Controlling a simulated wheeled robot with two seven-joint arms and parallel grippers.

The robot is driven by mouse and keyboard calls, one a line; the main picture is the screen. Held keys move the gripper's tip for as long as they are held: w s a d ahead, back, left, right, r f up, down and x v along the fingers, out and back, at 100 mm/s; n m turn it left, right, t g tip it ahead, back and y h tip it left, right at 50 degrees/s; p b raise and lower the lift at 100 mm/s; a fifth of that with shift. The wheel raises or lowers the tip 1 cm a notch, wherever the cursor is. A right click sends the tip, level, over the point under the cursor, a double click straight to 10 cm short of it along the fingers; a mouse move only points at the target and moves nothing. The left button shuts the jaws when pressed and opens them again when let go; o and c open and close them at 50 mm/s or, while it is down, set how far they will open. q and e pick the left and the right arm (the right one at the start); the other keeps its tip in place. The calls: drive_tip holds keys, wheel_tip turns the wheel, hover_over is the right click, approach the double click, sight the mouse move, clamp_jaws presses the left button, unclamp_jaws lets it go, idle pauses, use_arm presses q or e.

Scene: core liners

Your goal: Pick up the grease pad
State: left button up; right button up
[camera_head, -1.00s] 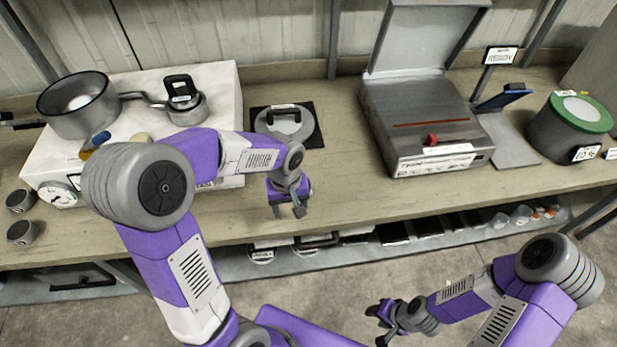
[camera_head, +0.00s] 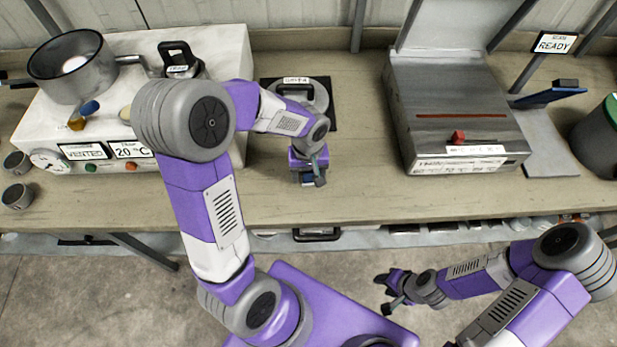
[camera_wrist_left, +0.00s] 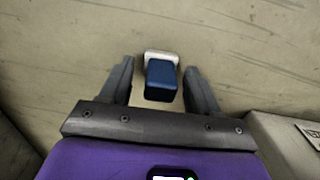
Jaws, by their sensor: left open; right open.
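A small blue block with a pale grey-white part at its far end, which looks like the grease pad (camera_wrist_left: 161,78), lies on the bench in the left wrist view. My left gripper (camera_wrist_left: 160,88) is open, with one finger on each side of the block and a gap on both sides. In the head view my left gripper (camera_head: 311,179) is low over the front part of the bench, and mostly hides the blue block. My right gripper (camera_head: 390,291) is open and empty, in front of the bench and lower down.
A dark mat with a round grey lidded item (camera_head: 303,95) lies just behind my left gripper. A grey metal box with a raised lid (camera_head: 455,120) stands to the right. A white unit with a pot (camera_head: 72,65) stands left. The bench (camera_head: 360,190) between is clear.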

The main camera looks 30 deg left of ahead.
use_arm(q)
drive_tip(key=shift+f, duration=0.15)
drive_tip(key=c, duration=1)
wheel_tip(320, 180, up, 10)
drive_tip(key=p, duration=0.3)
drive_tip(key=o, duration=0.4)
drive_tip(key=c, duration=0.4)
